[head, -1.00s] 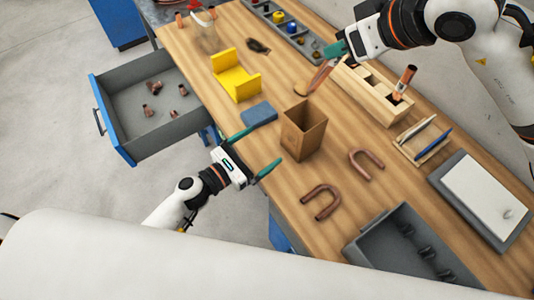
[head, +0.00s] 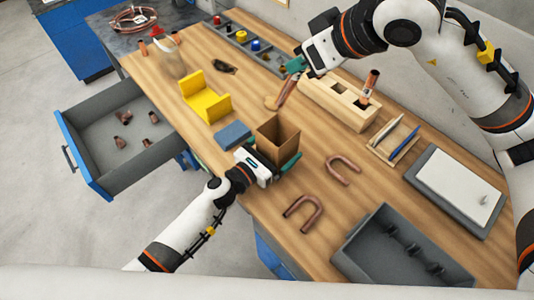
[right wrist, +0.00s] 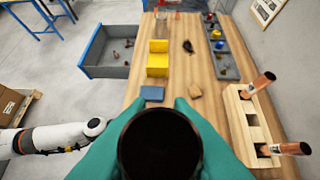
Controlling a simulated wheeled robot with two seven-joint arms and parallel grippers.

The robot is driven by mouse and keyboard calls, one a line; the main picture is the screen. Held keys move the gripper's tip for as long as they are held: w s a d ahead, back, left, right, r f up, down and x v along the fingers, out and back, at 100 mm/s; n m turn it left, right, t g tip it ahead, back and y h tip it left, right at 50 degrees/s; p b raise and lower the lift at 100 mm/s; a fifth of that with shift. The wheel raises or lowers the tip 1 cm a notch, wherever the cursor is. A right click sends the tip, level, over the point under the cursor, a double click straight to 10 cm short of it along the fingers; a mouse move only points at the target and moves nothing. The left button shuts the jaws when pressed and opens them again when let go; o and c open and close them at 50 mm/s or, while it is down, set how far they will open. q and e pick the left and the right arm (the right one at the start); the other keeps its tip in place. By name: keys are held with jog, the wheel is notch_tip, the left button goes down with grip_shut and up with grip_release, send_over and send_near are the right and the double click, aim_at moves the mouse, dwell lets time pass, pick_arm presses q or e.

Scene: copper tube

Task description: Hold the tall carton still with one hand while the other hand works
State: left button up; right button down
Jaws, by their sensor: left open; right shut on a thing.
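The tall carton (head: 277,138) is a brown, open-topped box standing upright on the wooden bench. My left gripper (head: 271,155) is open at the carton's near side. One green finger shows at the carton's right; the other is mostly hidden, so contact is unclear. My right gripper (head: 295,68) is above the bench, beyond the carton, shut on a copper tube (head: 287,91) that slants downward. In the right wrist view, the tube (right wrist: 160,145) shows its dark round end between the green fingers. The carton does not show in that view.
A wooden rack (head: 335,100) with an upright copper piece stands right of the tube. A blue block (head: 233,135) and yellow holder (head: 205,98) lie left. Copper U-bends (head: 343,170) and a grey tray (head: 400,250) lie right. An open drawer (head: 130,130) juts out left.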

pick_arm(q)
jog(key=shift+w+d, duration=0.2)
jog(key=c, duration=1.1)
pick_arm(e)
jog(key=shift+a+f, duration=0.15)
jog(key=shift+a, duration=0.1)
pick_arm(q)
jog(key=shift+a, duration=0.1)
pick_arm(e)
jog(key=a+f+m+h, duration=0.1)
jog(key=m, duration=0.1)
jog(key=w+a+f+m+h, duration=0.1)
jog(key=m+h, duration=0.1)
jog(key=w+a+f+m+h, duration=0.1)
jog(key=f+m+h, duration=0.1)
jog(key=m, duration=0.1)
jog(key=shift+w+a, duration=0.1)
jog(key=shift+w, duration=0.15)
jog(key=m, duration=0.1)
jog(key=m+g+h, duration=0.1)
jog(key=m, duration=0.1)
jog(key=shift+w+f, duration=0.4)
jog(key=shift+f+h, duration=0.3)
jog(key=shift+f, duration=1.2)
